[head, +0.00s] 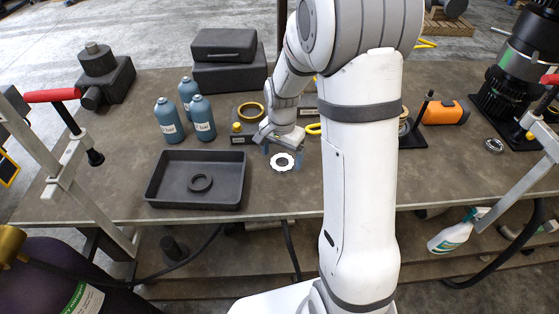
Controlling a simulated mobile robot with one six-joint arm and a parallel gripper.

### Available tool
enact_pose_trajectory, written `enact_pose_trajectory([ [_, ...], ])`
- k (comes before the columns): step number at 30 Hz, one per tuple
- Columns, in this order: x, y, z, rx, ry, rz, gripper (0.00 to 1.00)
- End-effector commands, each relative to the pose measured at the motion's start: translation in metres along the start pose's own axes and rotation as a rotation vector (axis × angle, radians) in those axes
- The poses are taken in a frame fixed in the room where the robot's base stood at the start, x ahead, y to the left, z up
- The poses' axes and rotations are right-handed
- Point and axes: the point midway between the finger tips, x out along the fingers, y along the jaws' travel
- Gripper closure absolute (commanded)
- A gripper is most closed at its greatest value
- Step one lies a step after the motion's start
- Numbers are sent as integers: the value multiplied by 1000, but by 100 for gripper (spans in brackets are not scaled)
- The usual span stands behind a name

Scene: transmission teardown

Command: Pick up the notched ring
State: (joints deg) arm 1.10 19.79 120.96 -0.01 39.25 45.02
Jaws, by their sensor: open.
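The notched ring (273,164) is a pale, flat ring with a toothed outer edge and a dark round hole. It lies on the workbench to the right of the black tray, near the picture's middle. My gripper (283,156) is open and points down right at the ring, with one blue-grey finger at its upper left and the other at its right. I cannot tell whether the fingers touch the ring or how high they are above the bench. Nothing shows between the fingers except the ring.
A black tray (158,196) holding a dark ring (200,183) is to the left. Several blue bottles (168,120), a black case (228,78) and a yellow-lined ring (250,112) stand behind. Clamps flank the bench (290,200). Bare bench lies in front of the notched ring.

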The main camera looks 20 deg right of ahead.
Motion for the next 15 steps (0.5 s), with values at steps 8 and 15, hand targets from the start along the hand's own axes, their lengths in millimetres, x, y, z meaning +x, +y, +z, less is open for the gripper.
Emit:
enact_pose_trajectory([
  [8, 13, 1, 0, 0, 0, 0, 14],
  [15, 13, 1, 0, 1, 0, 0, 26],
])
